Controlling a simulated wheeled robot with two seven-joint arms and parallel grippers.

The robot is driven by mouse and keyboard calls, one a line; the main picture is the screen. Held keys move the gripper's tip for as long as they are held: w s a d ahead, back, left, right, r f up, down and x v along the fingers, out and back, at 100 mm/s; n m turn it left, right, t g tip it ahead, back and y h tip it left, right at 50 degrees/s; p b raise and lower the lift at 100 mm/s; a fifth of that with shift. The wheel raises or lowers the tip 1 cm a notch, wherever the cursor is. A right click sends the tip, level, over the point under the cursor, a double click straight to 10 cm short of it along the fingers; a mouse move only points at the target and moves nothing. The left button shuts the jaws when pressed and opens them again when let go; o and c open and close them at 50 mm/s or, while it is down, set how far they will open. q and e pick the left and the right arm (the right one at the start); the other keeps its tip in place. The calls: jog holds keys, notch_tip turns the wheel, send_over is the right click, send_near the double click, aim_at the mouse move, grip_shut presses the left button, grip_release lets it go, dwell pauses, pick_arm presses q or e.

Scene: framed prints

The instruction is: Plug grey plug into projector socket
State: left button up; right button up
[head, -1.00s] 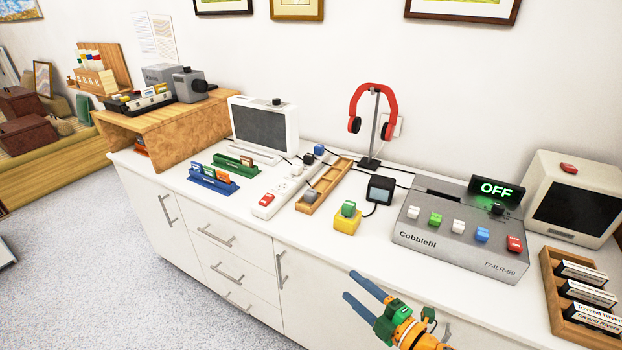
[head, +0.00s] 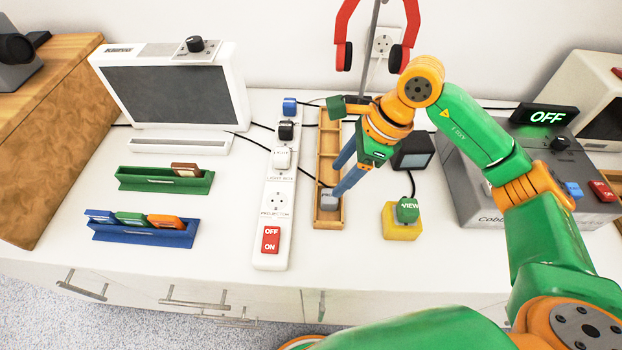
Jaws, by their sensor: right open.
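The grey plug (head: 327,196) sits in the near compartment of a narrow wooden tray (head: 328,222). A white power strip (head: 270,255) stands to the left of the tray. Its empty socket (head: 277,201), just above the PROJECTOR label, is level with the grey plug. My right gripper (head: 337,179) points down and left over the tray, its two blue fingers apart. The fingertips are close to the grey plug, and one finger partly overlaps it in view. Whether they touch it, I cannot tell. My left gripper is out of view.
White (head: 281,157), black (head: 286,131) and blue (head: 290,107) plugs fill the strip's farther sockets. A red switch (head: 271,239) is at its near end. A yellow box (head: 402,224) with a green VIEW button stands right of the tray. The headphone stand is behind.

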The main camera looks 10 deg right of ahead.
aim_at(330, 195)
jog(key=shift+s+d+r, duration=0.1)
jog(key=shift+s+d, duration=0.15)
jog(key=shift+s, duration=0.2)
jog(key=shift+x, duration=0.95)
jog(key=shift+w+a, duration=0.1)
jog(key=shift+s+p+x, duration=0.15)
jog(key=shift+p+x, duration=0.25)
jog(key=shift+x, duration=0.95)
jog(key=shift+s+p+x, duration=0.15)
jog(key=shift+p+x, duration=0.25)
jog(key=shift+x, duration=0.95)
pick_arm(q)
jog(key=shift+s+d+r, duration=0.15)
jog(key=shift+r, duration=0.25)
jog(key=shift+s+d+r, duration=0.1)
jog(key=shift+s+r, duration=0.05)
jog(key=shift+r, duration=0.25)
pick_arm(e)
jog(key=shift+w, duration=0.1)
grip_shut()
